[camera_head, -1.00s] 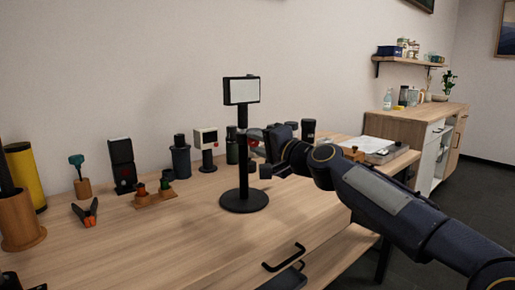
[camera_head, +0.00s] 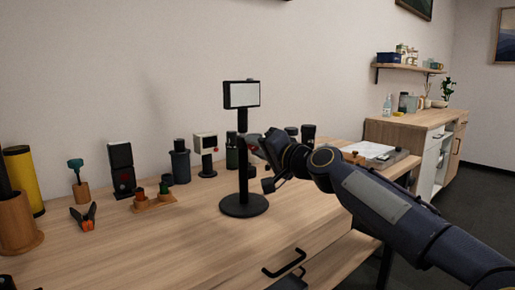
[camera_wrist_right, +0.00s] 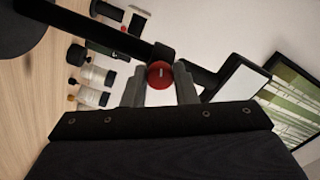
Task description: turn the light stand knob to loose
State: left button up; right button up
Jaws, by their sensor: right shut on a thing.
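The light stand (camera_head: 243,180) stands upright on the wooden table, with a round black base and a rectangular white panel (camera_head: 242,94) on top. Its red knob (camera_wrist_right: 160,74) shows in the right wrist view, on the pole's dark collar, between the two grey fingers. My right gripper (camera_head: 258,160) comes in from the right at mid-pole height. In the right wrist view my right gripper (camera_wrist_right: 160,88) is shut on the knob. In the head view the knob is mostly hidden by the gripper. My left gripper is not in view.
Several items line the table's back, including a black box device (camera_head: 121,168), a dark canister (camera_head: 180,162) and a small white-faced device (camera_head: 206,145). Orange-handled pliers (camera_head: 84,217) lie at left near a wooden cup (camera_head: 17,226). The table's front middle (camera_head: 170,250) is clear.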

jog(key=o, duration=1)
jog(key=b+v, duration=0.1)
jog(key=v, duration=0.6)
jog(key=shift+s+d+b, duration=0.2)
jog(key=shift+s+b, duration=0.1)
jog(key=shift+s, duration=0.05)
